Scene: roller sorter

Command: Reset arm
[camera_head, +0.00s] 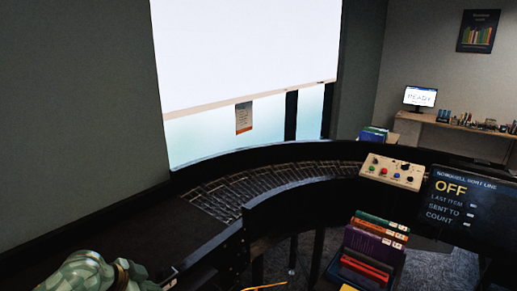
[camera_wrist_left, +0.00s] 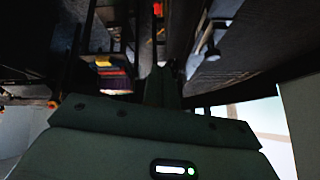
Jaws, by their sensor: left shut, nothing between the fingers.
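My left gripper (camera_wrist_left: 168,72) is in the left wrist view, its dark fingers together and empty. The pale green shape (camera_head: 95,272) at the bottom left of the head view looks like part of my left arm, above the near end of the dark conveyor. Its fingertips cannot be made out there. My right gripper is in neither view.
The curved roller conveyor (camera_head: 228,190) has raised dark side walls and empty visible rollers. A control box (camera_head: 391,172) with coloured buttons and a screen (camera_head: 468,208) reading OFF stand at right. Several books (camera_head: 374,246) stand below the conveyor's inner wall.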

